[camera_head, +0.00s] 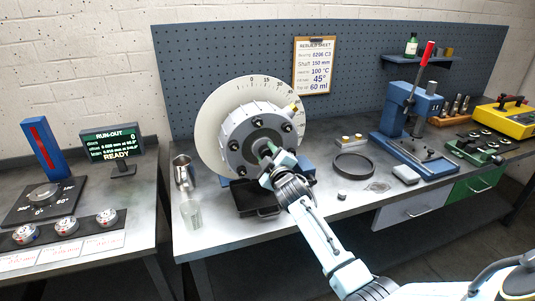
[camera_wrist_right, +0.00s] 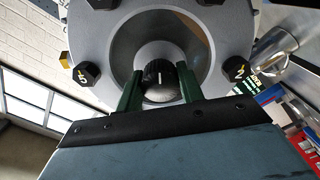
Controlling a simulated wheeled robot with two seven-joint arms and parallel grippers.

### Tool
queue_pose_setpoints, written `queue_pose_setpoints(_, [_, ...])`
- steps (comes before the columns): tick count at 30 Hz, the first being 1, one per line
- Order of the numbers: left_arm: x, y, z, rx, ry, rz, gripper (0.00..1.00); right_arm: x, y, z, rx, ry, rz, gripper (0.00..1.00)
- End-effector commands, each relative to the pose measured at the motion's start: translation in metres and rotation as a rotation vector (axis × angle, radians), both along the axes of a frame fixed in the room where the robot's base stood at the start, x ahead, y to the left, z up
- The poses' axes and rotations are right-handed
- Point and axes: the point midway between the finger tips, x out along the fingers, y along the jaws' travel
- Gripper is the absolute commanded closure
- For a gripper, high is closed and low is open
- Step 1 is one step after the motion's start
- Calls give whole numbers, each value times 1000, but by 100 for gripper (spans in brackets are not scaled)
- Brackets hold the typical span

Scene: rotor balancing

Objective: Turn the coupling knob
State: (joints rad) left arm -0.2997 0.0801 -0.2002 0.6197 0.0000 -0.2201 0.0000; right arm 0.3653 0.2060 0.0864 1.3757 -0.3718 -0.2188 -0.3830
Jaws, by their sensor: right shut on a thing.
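The coupling knob (camera_wrist_right: 159,82) is a dark ribbed cylinder with a white mark on its face, set in the middle of the rotor's round recess. In the right wrist view the two green fingers of my right gripper (camera_wrist_right: 160,88) stand on either side of it, shut on it. In the head view my right gripper (camera_head: 270,160) reaches the centre of the grey rotor hub (camera_head: 240,126) and hides the knob. The hub has several dark bolts around its rim and a white graduated disc (camera_head: 211,115) behind it. My left gripper is in neither view.
A run-out display (camera_head: 112,143) reading READY stands on the left bench. A metal cup (camera_head: 182,171) and a clear beaker (camera_head: 192,215) stand left of the rotor. A dark ring (camera_head: 353,166) lies to the right, near a blue press (camera_head: 398,110). A dark tray (camera_head: 262,211) sits below the hub.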

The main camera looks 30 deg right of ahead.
Motion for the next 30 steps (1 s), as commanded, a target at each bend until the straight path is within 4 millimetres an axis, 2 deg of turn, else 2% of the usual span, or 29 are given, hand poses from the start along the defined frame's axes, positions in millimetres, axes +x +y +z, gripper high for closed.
queue_pose_setpoints(15, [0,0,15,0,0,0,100,0,1,0,448,-105,0,85])
queue_pose_setpoints(30, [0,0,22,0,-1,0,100,0,1,-1,650,-155,0,85])
